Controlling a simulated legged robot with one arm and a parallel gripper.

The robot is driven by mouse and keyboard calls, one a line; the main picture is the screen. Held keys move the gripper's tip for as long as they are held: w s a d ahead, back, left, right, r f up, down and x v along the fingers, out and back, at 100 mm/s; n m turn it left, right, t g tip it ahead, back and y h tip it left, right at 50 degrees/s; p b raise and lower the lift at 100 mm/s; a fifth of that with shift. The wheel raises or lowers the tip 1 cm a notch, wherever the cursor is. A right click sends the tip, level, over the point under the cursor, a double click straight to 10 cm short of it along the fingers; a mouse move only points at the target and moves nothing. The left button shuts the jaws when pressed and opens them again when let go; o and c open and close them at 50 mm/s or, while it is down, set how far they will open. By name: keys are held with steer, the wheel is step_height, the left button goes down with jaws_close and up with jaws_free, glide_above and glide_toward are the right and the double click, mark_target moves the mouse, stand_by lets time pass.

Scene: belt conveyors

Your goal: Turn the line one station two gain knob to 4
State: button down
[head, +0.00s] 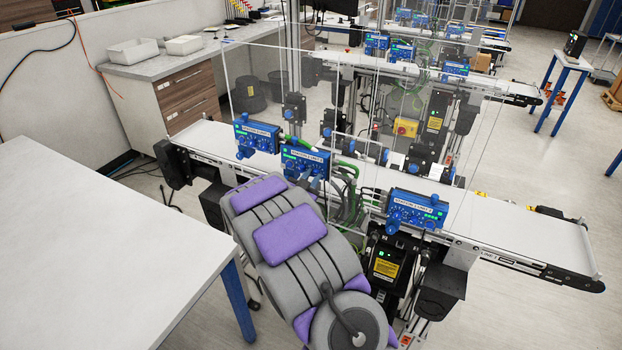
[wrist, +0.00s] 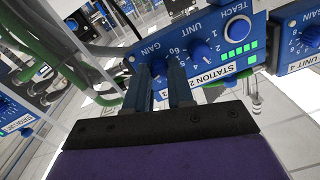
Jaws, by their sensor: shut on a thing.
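A blue control box (wrist: 228,62) fills the upper middle of the wrist view, with a label (wrist: 205,78) that reads STATION 2 and is partly covered. Its gain knob (wrist: 158,68) sits under the word GAIN, and my gripper (wrist: 168,80) is shut on it, one finger on each side. The fingers hide most of the knob and its scale, so I cannot read its setting. The unit knob (wrist: 201,50) stands just right of the fingers. In the head view the middle blue box (head: 305,162) is right beyond my arm, which largely hides my gripper.
Other blue boxes stand left (head: 256,136) and right (head: 417,208) along the near white conveyor (head: 500,230). Green and grey cables (wrist: 50,45) hang left of my gripper. A clear panel rises behind the boxes. A white table (head: 90,240) stands at the left.

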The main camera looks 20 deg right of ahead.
steer(key=shift+r+p, duration=0.15)
steer(key=shift+p, duration=0.3)
steer(key=n+p, duration=0.2)
steer(key=p, duration=0.1)
steer(key=shift+r, duration=0.2)
steer(key=n+p, duration=0.2)
steer(key=p, duration=0.2)
steer(key=shift+n, duration=0.3)
steer(key=n+p, duration=0.3)
steer(key=p, duration=0.1)
steer(key=shift+w+a, duration=0.1)
steer(key=shift+f+n+p, duration=0.1)
steer(key=shift+n+p, duration=0.9)
steer(key=shift+p, duration=0.05)
steer(key=c, duration=1)
jaws_free()
steer(key=shift+f, duration=0.15)
